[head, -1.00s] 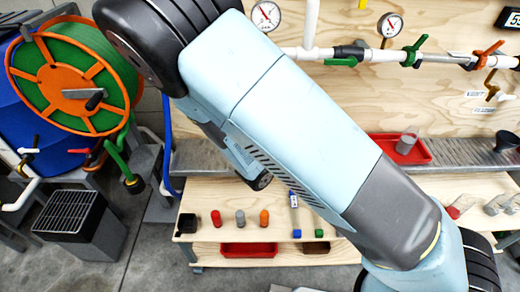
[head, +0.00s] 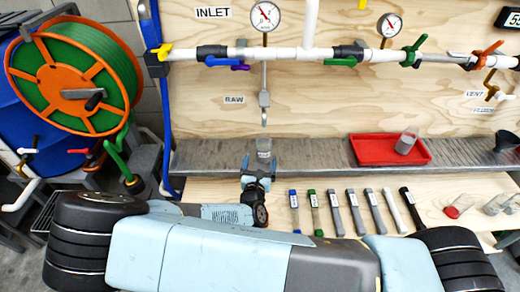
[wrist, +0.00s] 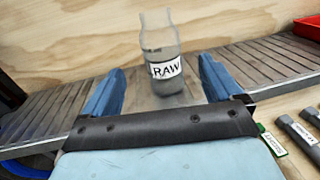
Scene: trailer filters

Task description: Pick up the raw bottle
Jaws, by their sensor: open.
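The raw bottle (wrist: 164,58) is a small clear bottle with a white RAW label and grey contents in its lower part. It stands upright on the grey ribbed shelf (wrist: 235,65). In the head view my gripper (head: 258,166) is right in front of the bottle.
A red tray (head: 370,150) with a grey cup (head: 406,142) is on the shelf to the right. Several marker-like sticks (head: 335,212) lie in a row on the wooden bench. The spout (head: 264,108) hangs just above the bottle. White pipework with valves runs along the wall.

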